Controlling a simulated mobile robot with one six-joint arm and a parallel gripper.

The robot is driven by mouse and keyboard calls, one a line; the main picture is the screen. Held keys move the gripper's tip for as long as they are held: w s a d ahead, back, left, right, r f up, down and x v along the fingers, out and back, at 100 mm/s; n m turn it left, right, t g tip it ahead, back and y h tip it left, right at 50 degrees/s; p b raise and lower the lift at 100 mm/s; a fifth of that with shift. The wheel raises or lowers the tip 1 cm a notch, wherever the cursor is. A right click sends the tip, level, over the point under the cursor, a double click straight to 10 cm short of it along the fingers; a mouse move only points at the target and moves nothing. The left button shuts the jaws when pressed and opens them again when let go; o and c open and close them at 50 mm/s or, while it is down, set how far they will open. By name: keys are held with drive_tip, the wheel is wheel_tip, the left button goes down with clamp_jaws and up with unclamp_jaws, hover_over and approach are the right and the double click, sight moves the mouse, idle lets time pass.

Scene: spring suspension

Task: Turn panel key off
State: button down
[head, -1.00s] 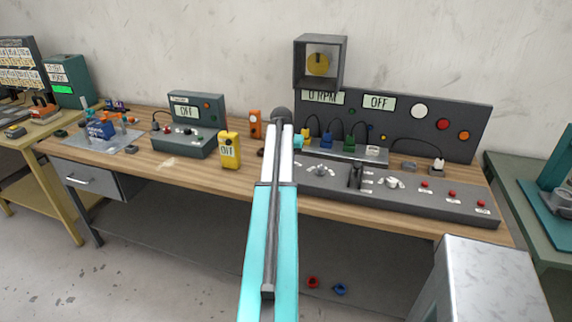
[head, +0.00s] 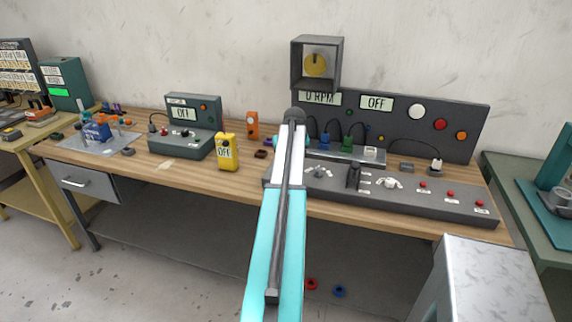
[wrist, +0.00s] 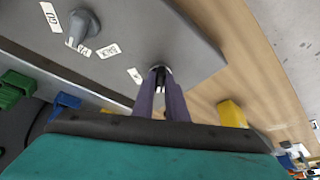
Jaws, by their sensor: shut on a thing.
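The grey control panel (head: 440,203) stands at the right of the wooden bench, with a dark upright board (head: 470,118) behind it. The board's displays read "0 RPM" and "OFF". In the wrist view, the panel surface (wrist: 190,32) fills the top. My gripper (wrist: 159,76) has its two purple fingers shut on a small metallic key at the panel's edge, beside a small white label (wrist: 134,76). The fingers hide most of the key, and its angle cannot be told. In the head view my arm hides the key and nearly all of the gripper.
A grey knob (wrist: 80,28) with labels stands near the fingers. A yellow meter (head: 228,152) reading "OFF" and a grey supply box (head: 182,142) sit left of my arm. An open-fronted box with a yellow disc (head: 316,64) rises above the board. Bare bench lies before the meter.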

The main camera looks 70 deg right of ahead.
drive_tip(key=shift+s+d+r, duration=0.1)
drive_tip(key=shift+d+r, duration=0.05)
drive_tip(key=shift+d, duration=0.05)
drive_tip(key=c, duration=1.8)
unclamp_jaws()
drive_tip(key=shift+o, duration=0.2)
drive_tip(key=shift+a, duration=0.1)
drive_tip(key=b+v, duration=0.3)
drive_tip(key=v, duration=1)
drive_tip(key=shift+a+r, duration=0.2)
drive_tip(key=shift+r, duration=0.05)
